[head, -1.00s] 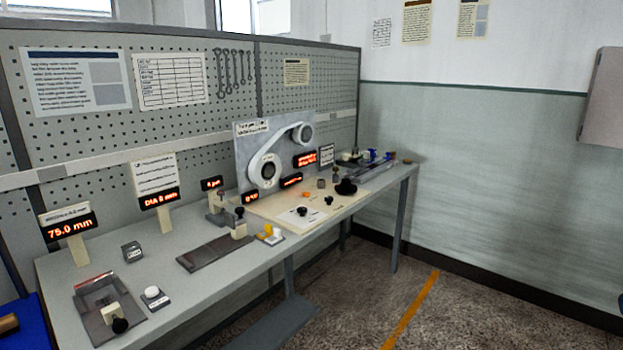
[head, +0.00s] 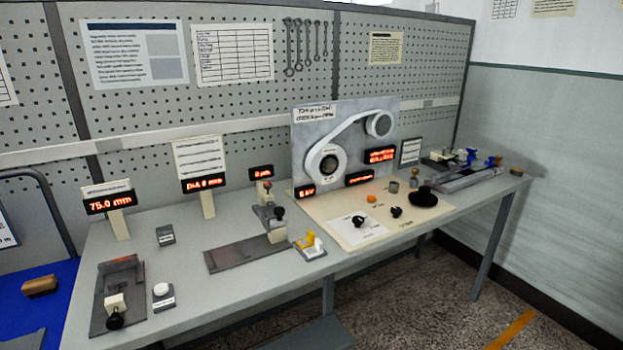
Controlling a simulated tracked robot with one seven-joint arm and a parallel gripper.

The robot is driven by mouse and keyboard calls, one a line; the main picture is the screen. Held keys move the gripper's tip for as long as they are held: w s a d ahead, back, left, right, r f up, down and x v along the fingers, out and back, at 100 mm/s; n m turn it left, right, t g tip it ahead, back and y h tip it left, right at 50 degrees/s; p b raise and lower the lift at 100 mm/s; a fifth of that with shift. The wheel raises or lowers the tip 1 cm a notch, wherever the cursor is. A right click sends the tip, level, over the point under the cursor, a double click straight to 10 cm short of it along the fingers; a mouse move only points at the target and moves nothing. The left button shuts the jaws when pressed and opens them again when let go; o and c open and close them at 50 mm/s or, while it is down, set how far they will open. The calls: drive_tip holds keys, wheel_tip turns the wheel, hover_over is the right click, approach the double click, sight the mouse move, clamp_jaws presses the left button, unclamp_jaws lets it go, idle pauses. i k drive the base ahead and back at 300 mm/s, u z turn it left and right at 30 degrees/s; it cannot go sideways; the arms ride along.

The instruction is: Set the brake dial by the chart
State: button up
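A black knob on a white printed plate (head: 343,236) sits at the front of a cream panel on the bench; it looks like a dial (head: 358,221), but its labels are too small to read. A smaller black knob (head: 396,212) and a wide black knob (head: 424,197) stand to its right. A chart with a table of rows (head: 234,54) hangs on the pegboard, its text unreadable. Another text sheet (head: 135,53) hangs left of it. My gripper is not in view.
The grey bench (head: 190,321) carries a 75.0 mm display (head: 109,202), a slide fixture (head: 120,295), a dark plate (head: 240,255) and a yellow-and-white switch (head: 310,244). A grey board with a belt and two pulleys (head: 345,135) stands behind the cream panel. Floor shows at right (head: 450,300).

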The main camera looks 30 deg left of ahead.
sight(358, 221)
drive_tip(key=u, duration=0.4)
drive_tip(key=i, duration=0.9)
drive_tip(key=u, duration=0.75)
drive_tip(key=i, duration=0.3)
drive_tip(key=u, duration=0.2)
drive_tip(key=k, duration=0.9)
drive_tip(key=u, duration=0.15)
drive_tip(key=i, duration=0.9)
drive_tip(key=z, duration=0.1)
